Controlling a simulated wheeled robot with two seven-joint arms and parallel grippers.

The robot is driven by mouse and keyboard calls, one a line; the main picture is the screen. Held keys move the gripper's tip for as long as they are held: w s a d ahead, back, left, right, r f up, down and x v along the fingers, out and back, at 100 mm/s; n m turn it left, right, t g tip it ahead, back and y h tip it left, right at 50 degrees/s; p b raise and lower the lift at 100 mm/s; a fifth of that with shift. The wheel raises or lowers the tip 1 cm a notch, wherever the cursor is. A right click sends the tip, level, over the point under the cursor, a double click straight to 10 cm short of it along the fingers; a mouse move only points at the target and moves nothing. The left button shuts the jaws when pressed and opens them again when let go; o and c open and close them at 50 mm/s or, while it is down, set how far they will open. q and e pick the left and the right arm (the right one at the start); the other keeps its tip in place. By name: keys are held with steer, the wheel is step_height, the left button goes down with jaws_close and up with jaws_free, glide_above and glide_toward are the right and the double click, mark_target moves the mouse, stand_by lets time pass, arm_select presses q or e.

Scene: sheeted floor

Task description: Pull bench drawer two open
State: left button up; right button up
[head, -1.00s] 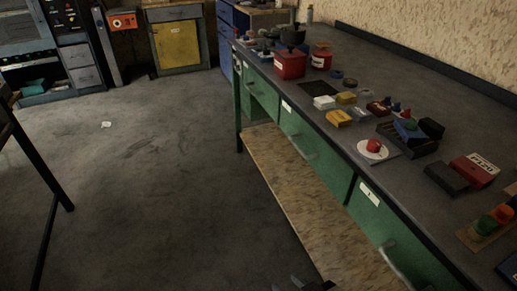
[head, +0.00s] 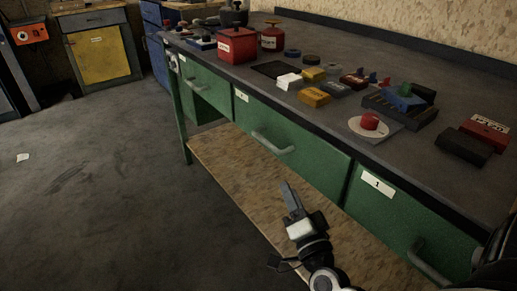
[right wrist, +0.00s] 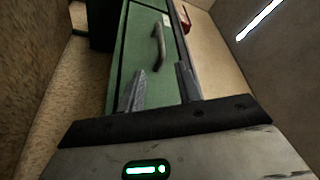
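The green bench has a row of drawers with white labels. Drawer two (head: 305,150) is the middle one, with a light bar handle (head: 272,144), and its front looks flush and closed. My right gripper (head: 291,197) is in front of the bench, below and slightly right of that handle, not touching it. In the right wrist view its two fingers (right wrist: 160,88) stand apart with nothing between them. A handle (right wrist: 158,47) on a green drawer front (right wrist: 136,50) lies ahead of them; the label there is unreadable. My left gripper is not in view.
Drawer one (head: 405,215) is to the right, drawer three (head: 203,90) to the left. A wooden lower shelf (head: 235,165) runs under the drawers near my gripper. The benchtop (head: 335,52) holds red tins, blocks and a red button.

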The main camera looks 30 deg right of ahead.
mark_target(270, 145)
steer(key=x, duration=1.5)
steer(key=shift+w+d+r, duration=0.15)
steer(key=shift+w, duration=0.05)
jaws_close()
